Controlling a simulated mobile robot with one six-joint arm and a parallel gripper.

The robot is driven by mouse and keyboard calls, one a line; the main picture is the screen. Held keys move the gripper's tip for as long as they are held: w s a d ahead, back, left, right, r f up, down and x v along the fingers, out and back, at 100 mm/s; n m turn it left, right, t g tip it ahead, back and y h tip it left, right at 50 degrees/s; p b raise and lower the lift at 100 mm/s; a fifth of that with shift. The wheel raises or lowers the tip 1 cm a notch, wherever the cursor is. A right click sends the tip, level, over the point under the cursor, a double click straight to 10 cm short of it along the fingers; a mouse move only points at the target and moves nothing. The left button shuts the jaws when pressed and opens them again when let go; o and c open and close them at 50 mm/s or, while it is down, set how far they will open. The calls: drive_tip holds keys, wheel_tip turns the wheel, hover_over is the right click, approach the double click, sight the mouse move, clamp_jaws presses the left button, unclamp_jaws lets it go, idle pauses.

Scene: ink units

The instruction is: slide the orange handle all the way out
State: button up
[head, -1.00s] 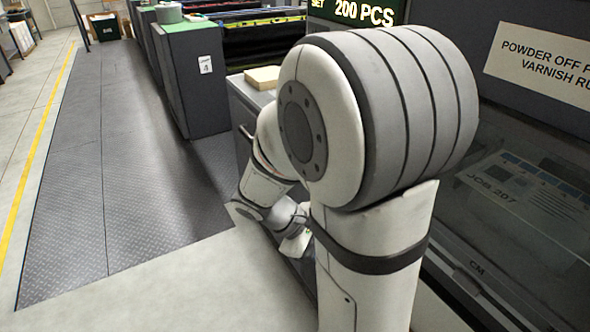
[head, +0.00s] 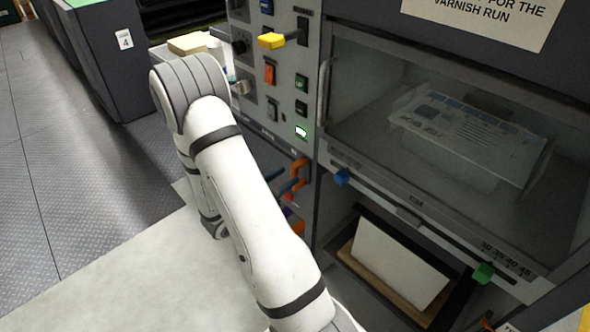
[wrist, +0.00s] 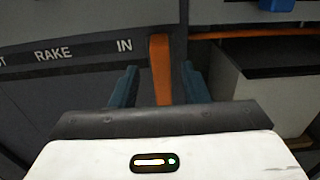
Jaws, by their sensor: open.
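The orange handle (wrist: 160,70) is an upright bar in the wrist view, to the right of the printed words "RAKE" and "IN". In the head view an orange handle (head: 299,168) shows low on the grey panel, just right of my arm. My gripper (wrist: 159,84) is open, with one teal finger on each side of the bar and a gap on both sides. The wrist housing hides the lower end of the bar. In the head view my arm hides most of the gripper.
The panel carries a yellow knob (head: 271,41) and several coloured switches above the handle. A clear-windowed cover with a blue knob (head: 342,177) and a green knob (head: 484,273) is to the right. A paper stack (head: 398,264) lies below it. The floor at left is clear.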

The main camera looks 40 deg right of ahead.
sight(292, 173)
drive_tip(key=shift+w+d, duration=0.15)
drive_tip(key=shift+d, duration=2)
drive_tip(key=shift+c, duration=0.2)
clamp_jaws()
